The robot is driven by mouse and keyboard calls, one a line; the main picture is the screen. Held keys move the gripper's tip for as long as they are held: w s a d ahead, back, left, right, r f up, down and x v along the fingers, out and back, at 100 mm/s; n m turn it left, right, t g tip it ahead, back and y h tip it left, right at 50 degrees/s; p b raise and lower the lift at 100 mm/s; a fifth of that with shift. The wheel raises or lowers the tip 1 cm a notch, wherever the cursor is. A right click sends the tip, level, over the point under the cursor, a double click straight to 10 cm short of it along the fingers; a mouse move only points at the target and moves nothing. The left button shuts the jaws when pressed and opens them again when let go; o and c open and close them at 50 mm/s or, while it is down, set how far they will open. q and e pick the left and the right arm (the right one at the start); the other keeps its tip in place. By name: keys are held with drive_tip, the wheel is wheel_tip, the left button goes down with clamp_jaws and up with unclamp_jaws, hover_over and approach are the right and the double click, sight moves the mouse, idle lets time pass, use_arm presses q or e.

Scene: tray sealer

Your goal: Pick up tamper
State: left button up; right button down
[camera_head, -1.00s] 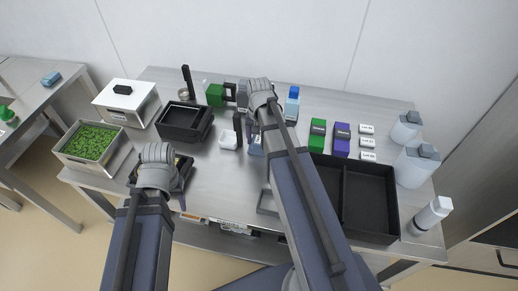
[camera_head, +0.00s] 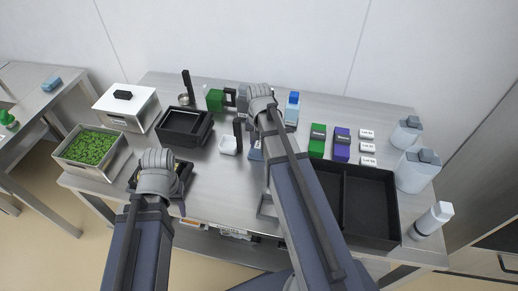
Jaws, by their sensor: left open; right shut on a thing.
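My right gripper (camera_head: 251,128) is over the middle of the table, with its wrist and forearm hiding most of its fingers. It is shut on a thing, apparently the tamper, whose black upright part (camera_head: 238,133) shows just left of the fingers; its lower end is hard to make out. My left gripper (camera_head: 182,205) is open at the table's front left. Its hand covers part of a dark tray with a yellow edge (camera_head: 186,168), and I cannot see whether they touch.
A black tray (camera_head: 185,122), a bin of green bits (camera_head: 62,150) and a white box (camera_head: 104,101) stand at left. A black two-part bin (camera_head: 391,240), green and purple packs and pale bottles (camera_head: 414,172) fill the right.

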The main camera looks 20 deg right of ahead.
sight(259, 142)
drive_tip(key=shift+r, duration=0.15)
idle(0.4)
wheel_tip(259, 142, up, 10)
drive_tip(key=p, duration=1)
